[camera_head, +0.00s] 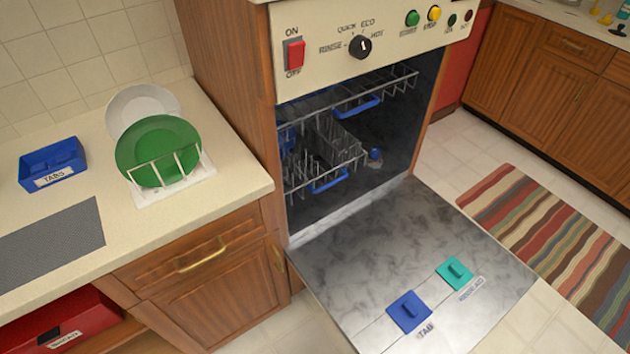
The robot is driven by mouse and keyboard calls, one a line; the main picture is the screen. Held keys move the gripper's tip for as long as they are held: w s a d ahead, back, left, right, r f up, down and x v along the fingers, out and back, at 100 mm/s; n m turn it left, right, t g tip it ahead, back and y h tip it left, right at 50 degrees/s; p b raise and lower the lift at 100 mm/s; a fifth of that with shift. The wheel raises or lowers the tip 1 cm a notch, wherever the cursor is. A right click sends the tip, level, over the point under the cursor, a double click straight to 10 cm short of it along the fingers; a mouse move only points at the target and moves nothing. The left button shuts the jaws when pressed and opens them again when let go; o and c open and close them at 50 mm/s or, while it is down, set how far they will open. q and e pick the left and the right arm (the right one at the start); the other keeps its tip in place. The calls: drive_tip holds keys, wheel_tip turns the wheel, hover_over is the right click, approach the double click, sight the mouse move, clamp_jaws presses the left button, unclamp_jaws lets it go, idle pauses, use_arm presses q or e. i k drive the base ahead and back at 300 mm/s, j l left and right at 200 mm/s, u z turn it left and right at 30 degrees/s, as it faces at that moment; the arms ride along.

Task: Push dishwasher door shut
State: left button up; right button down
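The dishwasher door (385,254) is fully lowered and lies about flat in front of the dishwasher opening, its inner face up. The inner face has a blue tab lid (409,312) and a teal lid (454,271). The dishwasher's upper rack (345,98) and lower rack (318,165), with blue handles, sit inside the dark cavity. The control panel (370,45) above has a red switch, a black dial and several round buttons. Neither of my grippers is in the head view.
A counter (235,185) at left holds a dish rack (180,187) with a green plate (157,150) and a white plate (140,108), plus a blue box (52,163). A striped rug (545,240) lies right of the door. Cabinets (550,75) stand behind it.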

sight(357, 265)
drive_tip(key=k+l+u, duration=0.2)
drive_tip(key=l, duration=0.4)
drive_tip(key=k+l+u, duration=0.2)
drive_tip(key=l, duration=0.35)
drive_tip(key=k+l+u, duration=0.2)
drive_tip(key=k+l, duration=0.2)
drive_tip(key=k+l+u, duration=0.15)
drive_tip(key=k+l, duration=0.2)
drive_tip(key=l, duration=0.2)
